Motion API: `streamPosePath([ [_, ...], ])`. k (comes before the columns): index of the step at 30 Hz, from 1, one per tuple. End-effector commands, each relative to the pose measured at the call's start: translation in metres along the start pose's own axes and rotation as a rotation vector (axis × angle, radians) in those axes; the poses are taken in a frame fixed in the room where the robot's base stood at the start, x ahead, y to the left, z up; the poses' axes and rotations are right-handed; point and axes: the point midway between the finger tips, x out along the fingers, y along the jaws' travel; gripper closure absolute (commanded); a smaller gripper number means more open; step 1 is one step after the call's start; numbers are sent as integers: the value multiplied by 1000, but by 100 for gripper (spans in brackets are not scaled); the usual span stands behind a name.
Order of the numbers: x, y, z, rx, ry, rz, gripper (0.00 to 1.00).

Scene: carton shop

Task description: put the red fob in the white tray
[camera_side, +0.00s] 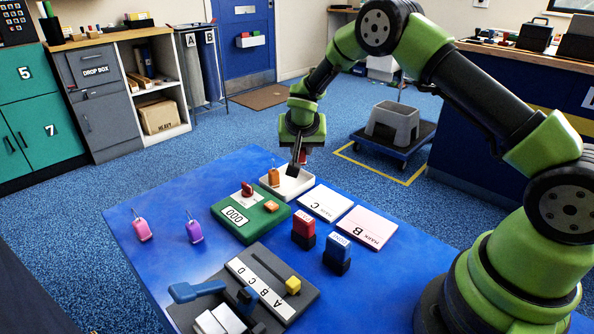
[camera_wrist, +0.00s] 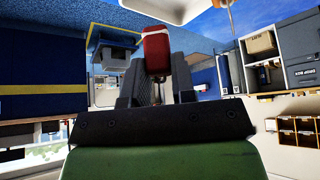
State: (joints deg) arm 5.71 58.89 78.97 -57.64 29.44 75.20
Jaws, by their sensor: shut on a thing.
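My gripper (camera_side: 298,161) is shut on the red fob (camera_wrist: 157,52), which is clamped between the two dark fingers in the wrist view. In the side view the fob (camera_side: 303,157) shows partly behind a finger. The white tray (camera_side: 301,188) sits on the far end of the blue table, and my fingers overlap its back part in the side view. I cannot tell how high the fob is above it. Part of the tray shows at the top of the wrist view (camera_wrist: 172,12).
A green board (camera_side: 228,217) with red and orange pieces lies close in front of the tray. Cards C (camera_side: 325,203) and B (camera_side: 366,226) lie to its right, with red (camera_side: 303,231) and blue (camera_side: 338,251) stamps nearer. Pink (camera_side: 142,229) and purple (camera_side: 194,231) fobs stand left.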

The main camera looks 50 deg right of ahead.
Motion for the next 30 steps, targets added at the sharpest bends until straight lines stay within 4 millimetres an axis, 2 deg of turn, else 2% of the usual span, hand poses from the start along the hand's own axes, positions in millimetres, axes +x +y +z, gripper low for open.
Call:
streamPosePath([
  [12,44,-1,27,-2,0,-2,98],
  [24,49,-1,30,-2,0,-2,98],
  [25,48,-1,30,-2,1,-3,71],
  [27,48,-1,30,-2,1,-3,55],
  [28,48,-1,30,-2,1,-3,50],
  [30,48,-1,30,-1,1,-3,50],
])
